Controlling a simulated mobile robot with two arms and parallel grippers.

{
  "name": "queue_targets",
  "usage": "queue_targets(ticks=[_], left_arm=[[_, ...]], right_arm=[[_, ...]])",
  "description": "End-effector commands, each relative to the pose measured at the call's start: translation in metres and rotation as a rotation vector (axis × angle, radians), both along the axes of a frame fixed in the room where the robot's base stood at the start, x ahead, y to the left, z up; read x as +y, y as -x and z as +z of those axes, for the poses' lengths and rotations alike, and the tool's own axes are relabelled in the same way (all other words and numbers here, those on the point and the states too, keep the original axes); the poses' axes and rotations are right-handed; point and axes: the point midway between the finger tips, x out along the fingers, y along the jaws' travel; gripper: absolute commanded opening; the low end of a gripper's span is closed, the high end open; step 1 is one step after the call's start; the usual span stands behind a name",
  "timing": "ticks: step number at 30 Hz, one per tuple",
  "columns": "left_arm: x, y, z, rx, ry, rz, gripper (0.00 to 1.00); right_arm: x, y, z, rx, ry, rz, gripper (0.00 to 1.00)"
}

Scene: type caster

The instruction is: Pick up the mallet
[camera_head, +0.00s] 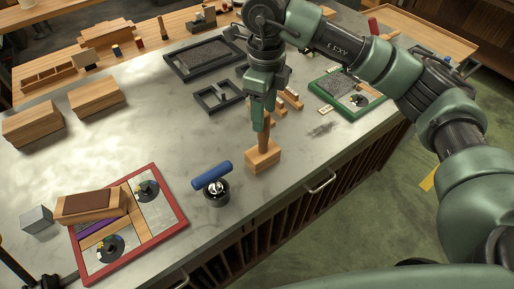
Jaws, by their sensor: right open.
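The wooden mallet (263,157) stands on the counter near its front edge, its block head down and its brown handle pointing up. My right gripper (264,122) comes down from above, with its green fingers at the upper part of the handle. It is open, and the handle top is partly hidden by the fingers. I cannot tell whether the fingers touch the handle. I do not see my left gripper.
A brayer with a blue handle (211,175) stands left of the mallet. A red-framed tray (180,211) lies front left. A green-framed tray (340,108), a dark frame (204,104) and small wooden pieces (292,97) lie behind. The counter left of the mallet is fairly clear.

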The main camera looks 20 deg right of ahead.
Motion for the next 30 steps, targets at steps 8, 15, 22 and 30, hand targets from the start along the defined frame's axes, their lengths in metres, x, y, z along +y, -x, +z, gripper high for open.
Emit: queue_targets(ticks=[8, 15, 22, 30], left_arm=[[0.0, 0.0, 0.024, 0.0, 0.0, 0.0, 0.76], [0.0, 0.0, 0.034, 0.0, 0.0, 0.0, 0.76], [-0.001, 0.0, 0.032, 0.0, 0.001, 0.0, 0.76], [-0.001, 0.0, 0.032, 0.0, 0.001, 0.0, 0.76]], right_arm=[[0.001, -0.002, -0.031, 0.005, 0.0, 0.001, 0.53], [0.002, -0.004, -0.062, 0.001, -0.001, 0.002, 0.53], [0.002, -0.005, -0.065, -0.001, -0.002, 0.002, 0.53], [0.002, -0.005, -0.065, -0.001, -0.001, 0.001, 0.0]])
